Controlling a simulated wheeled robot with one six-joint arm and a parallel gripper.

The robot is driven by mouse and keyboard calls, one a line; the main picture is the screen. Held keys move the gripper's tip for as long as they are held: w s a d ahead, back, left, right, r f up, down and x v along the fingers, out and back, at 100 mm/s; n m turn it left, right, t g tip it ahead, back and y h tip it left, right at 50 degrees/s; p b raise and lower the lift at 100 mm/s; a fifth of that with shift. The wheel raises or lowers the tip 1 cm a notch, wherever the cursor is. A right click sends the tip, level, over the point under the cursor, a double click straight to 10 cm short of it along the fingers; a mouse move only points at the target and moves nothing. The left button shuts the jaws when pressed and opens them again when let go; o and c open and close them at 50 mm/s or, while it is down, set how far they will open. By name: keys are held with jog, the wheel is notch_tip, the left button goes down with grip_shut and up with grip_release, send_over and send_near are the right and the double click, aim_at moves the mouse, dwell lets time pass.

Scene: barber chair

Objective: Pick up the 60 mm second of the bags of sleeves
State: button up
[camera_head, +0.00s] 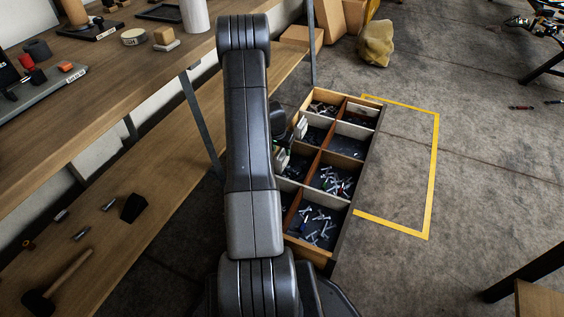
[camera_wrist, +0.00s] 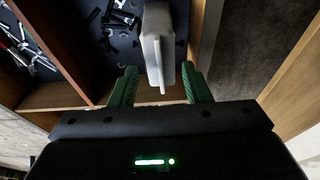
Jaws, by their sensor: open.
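A pale, whitish upright packet, which looks like a bag of sleeves (camera_wrist: 157,40), stands in a drawer compartment in the wrist view. Its label or size cannot be read. My gripper (camera_wrist: 159,72) is open, with its green fingers on either side of the packet's near end. It does not visibly grip it. In the head view, small pale packets (camera_head: 301,128) show at the left side of the divided drawer (camera_head: 352,207), partly hidden by my arm. I cannot tell which of them is the 60 mm one.
Other compartments hold loose screws and bolts (camera_head: 318,222). Wooden dividers (camera_wrist: 53,97) stand close to my gripper. A workbench (camera_head: 110,110) with a lower shelf (camera_head: 120,250) runs along the left. Yellow tape (camera_head: 434,180) marks clear floor to the right.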

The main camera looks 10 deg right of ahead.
aim_at(281, 153)
jog(key=shift+f, duration=0.5)
jog(key=b+x, duration=0.2)
jog(key=x, duration=0.2)
jog(key=shift+f, duration=0.25)
jog(key=c, duration=0.8)
